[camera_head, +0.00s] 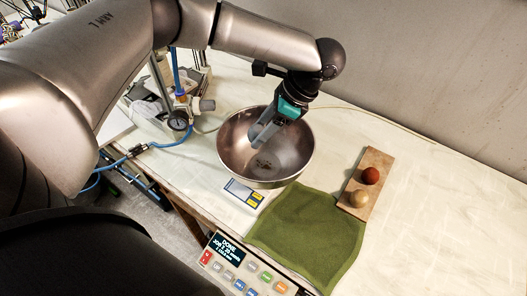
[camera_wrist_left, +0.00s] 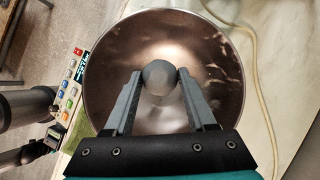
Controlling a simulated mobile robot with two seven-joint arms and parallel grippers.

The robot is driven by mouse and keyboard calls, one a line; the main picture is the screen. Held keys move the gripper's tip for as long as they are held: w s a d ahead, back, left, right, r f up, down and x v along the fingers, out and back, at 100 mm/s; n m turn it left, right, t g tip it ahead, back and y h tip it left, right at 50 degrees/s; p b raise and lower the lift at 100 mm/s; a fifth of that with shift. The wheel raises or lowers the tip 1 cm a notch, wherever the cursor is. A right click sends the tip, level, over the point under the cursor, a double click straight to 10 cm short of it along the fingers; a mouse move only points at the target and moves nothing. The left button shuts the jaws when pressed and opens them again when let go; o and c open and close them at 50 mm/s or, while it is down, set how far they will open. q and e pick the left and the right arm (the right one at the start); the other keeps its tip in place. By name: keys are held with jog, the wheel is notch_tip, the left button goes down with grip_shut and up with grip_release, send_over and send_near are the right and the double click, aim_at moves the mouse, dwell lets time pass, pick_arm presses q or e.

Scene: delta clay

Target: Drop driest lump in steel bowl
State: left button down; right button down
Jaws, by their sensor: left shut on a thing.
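I cannot tell how far the lump is from the bowl's floor. In the head view the lump does not show clearly. A red-brown lump (camera_head: 371,175) and a tan lump (camera_head: 359,199) sit on a wooden board (camera_head: 376,157) to the right.
A green cloth (camera_head: 305,232) lies in front of the bowl. A button panel (camera_head: 245,270) with a lit display stands at the front edge. A gauge with blue hose (camera_head: 180,120) is left. The table's right side is clear.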

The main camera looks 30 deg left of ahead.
pick_arm(q)
jog(key=shift+f, duration=0.25)
jog(key=shift+c, duration=0.7)
grip_release()
jog(key=v, duration=1.5)
jog(key=shift+r+p, duration=0.15)
jog(key=shift+p, duration=0.2)
